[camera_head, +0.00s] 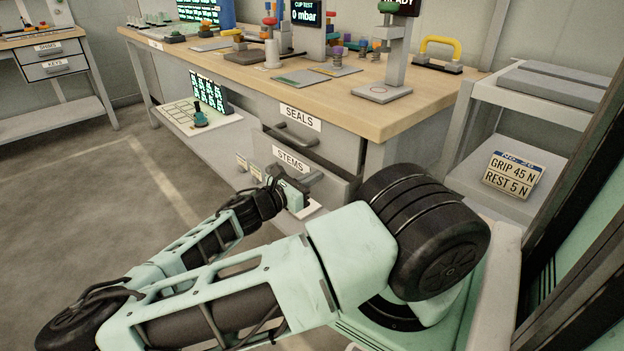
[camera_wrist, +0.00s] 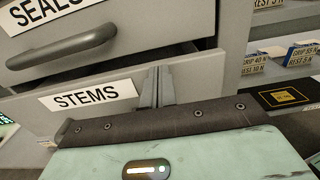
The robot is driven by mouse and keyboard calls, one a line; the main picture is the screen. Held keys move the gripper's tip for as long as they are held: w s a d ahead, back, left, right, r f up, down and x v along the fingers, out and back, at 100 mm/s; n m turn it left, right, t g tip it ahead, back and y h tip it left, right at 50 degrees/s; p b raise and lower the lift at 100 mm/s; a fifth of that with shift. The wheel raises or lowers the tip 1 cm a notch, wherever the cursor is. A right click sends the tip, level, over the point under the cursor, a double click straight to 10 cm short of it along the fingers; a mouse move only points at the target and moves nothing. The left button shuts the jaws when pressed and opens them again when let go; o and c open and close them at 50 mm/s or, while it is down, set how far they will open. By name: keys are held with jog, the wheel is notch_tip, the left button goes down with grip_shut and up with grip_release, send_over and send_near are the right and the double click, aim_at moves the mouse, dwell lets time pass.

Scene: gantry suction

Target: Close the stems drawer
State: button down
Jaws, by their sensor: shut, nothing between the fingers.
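The grey stems drawer (camera_head: 336,184) is the lower drawer under the bench, marked with a white STEMS label. It also shows in the wrist view (camera_wrist: 210,80), where a dark gap runs above its front, so it stands out a little. Its handle is not clearly seen. My gripper (camera_head: 312,178) is at the drawer front, just below the label in the head view. In the wrist view its fingers (camera_wrist: 156,86) are shut together and empty, right of the label, pointing at the front. I cannot tell whether they touch it.
The seals drawer (camera_wrist: 120,60) with its bar handle is directly above. The wooden bench top (camera_head: 420,100) carries test gear. A grey shelf (camera_head: 490,190) with a force sign (camera_head: 513,175) stands to the right. Open floor (camera_head: 90,200) lies to the left.

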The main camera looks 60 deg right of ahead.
aim_at(324, 169)
jog(key=shift+d, duration=0.15)
jog(key=p+x, duration=0.2)
jog(key=x, duration=0.1)
jog(key=shift+s+d+r, duration=0.15)
jog(key=shift+d+r, duration=0.1)
jog(key=shift+d, duration=0.05)
jog(key=shift+d+f, duration=0.2)
jog(key=shift+d, duration=0.15)
jog(key=shift+s, duration=0.1)
